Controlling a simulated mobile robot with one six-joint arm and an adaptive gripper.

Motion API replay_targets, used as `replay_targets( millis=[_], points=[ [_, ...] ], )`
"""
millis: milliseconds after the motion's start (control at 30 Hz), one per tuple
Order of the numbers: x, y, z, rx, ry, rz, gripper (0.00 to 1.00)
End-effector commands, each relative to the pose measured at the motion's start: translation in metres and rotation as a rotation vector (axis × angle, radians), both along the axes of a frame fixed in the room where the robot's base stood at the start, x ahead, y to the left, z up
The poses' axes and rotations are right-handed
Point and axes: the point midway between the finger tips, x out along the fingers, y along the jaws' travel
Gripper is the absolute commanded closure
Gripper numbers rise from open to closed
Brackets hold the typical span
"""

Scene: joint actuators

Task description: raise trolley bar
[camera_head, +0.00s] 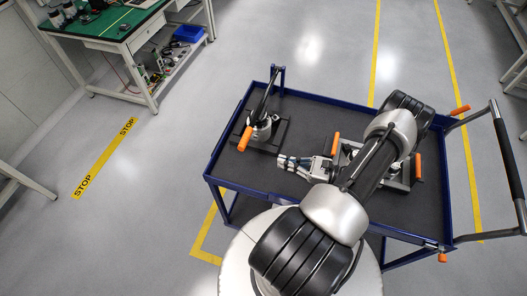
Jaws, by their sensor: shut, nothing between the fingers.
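A blue-framed trolley (310,104) with a dark grey top stands in front of me. Its push bar (508,158), a black grip on silver arms, sticks out past the trolley's right end. Orange handles show near the bar's two mounts, one at the back (460,110) and one at the front (443,257). My gripper (282,161) is over the middle of the trolley top, pointing left. Its fingers are shut and empty, and it is far from the push bar. My arm hides part of the trolley's middle and front edge.
A device with a dark lever and orange handle (245,139) stands on the trolley's left, close to my gripper. Another fixture with orange handles (418,166) is partly behind my arm. A green-topped workbench (105,24) is at the back left. Floor right of the trolley looks clear.

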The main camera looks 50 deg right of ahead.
Motion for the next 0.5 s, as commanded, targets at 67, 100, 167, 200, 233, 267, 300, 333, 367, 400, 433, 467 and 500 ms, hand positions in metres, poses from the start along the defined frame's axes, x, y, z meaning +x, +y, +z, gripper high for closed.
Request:
replay_targets(
  millis=[67, 100, 167, 200, 233, 267, 300, 333, 367, 400, 433, 467, 500],
  points=[
    [0.007, 0.003, -0.001, 0.001, 0.0, 0.002, 1.0],
    [0.012, 0.006, -0.001, 0.002, 0.0, 0.005, 1.0],
    [0.022, 0.01, -0.002, 0.001, 0.0, 0.005, 1.0],
    [0.029, 0.013, -0.002, 0.003, 0.0, 0.007, 1.0],
    [0.035, 0.016, -0.003, 0.003, 0.0, 0.007, 1.0],
    [0.041, 0.019, -0.003, 0.003, 0.0, 0.007, 1.0],
    [0.049, 0.022, -0.004, 0.001, 0.001, 0.008, 1.0],
    [0.055, 0.024, -0.004, 0.002, 0.0, 0.007, 1.0],
    [0.062, 0.027, -0.005, 0.003, 0.0, 0.008, 1.0],
    [0.069, 0.031, -0.005, 0.002, 0.001, 0.008, 1.0],
    [0.075, 0.033, -0.006, 0.002, 0.001, 0.007, 1.0],
    [0.081, 0.035, -0.006, 0.001, 0.001, 0.008, 1.0],
    [0.088, 0.038, -0.007, 0.0, 0.0, 0.007, 1.0]
  ],
)
